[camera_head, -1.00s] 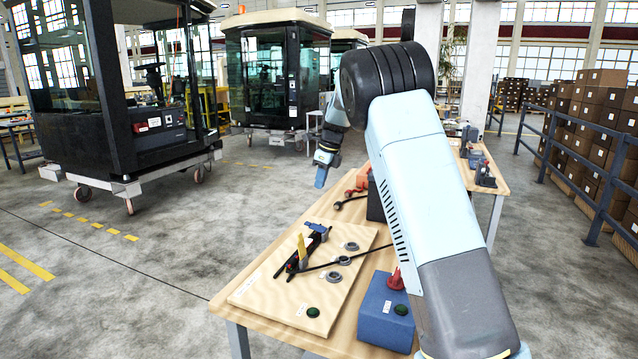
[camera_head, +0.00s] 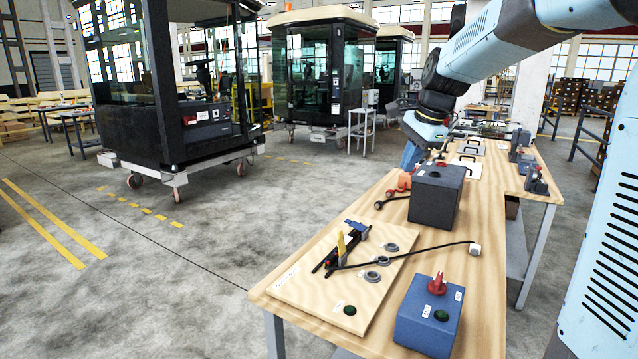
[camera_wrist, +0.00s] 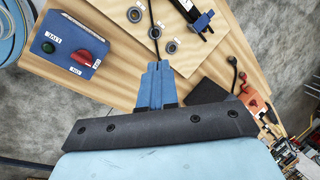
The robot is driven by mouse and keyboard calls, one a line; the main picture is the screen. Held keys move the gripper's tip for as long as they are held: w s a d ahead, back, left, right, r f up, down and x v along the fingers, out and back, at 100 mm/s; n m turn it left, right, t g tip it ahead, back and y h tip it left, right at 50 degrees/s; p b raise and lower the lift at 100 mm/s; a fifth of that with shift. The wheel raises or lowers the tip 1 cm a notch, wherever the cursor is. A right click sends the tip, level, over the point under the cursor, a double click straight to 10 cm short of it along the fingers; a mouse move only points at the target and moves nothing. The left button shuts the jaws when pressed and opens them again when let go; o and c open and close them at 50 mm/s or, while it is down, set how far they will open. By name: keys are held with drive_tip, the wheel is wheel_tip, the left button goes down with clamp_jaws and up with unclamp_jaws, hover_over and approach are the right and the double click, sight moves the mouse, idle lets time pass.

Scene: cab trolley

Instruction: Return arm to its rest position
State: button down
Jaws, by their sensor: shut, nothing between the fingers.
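My gripper (camera_head: 408,158) is at the far side of the workbench (camera_head: 372,210) in the head view, above the table edge behind the dark box. Its blue fingers point down. In the wrist view my gripper (camera_wrist: 154,78) shows its blue fingers together with nothing between them, above the workbench. My light blue arm runs from the right edge of the head view up and back down to the gripper. The arm hides part of the bench's far end.
A wooden board (camera_head: 290,290) with grey rings and a black-and-yellow tool lies on the bench. A blue box (camera_head: 425,325) with a red knob, a dark box (camera_head: 437,195) and a black lever stand nearby. Cabs on trolleys (camera_head: 170,100) stand left; the floor between is clear.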

drive_tip(key=s+d+f+n+t+h, duration=0.1)
drive_tip(key=s+n, duration=0.5)
drive_tip(key=s, duration=0.8)
drive_tip(key=s+d+f+n+t+h, duration=0.1)
drive_tip(key=s+f+n, duration=0.3)
drive_tip(key=s, duration=1)
drive_tip(key=n, duration=0.3)
drive_tip(key=shift+s+d+n, duration=0.3)
drive_tip(key=shift+d, duration=0.05)
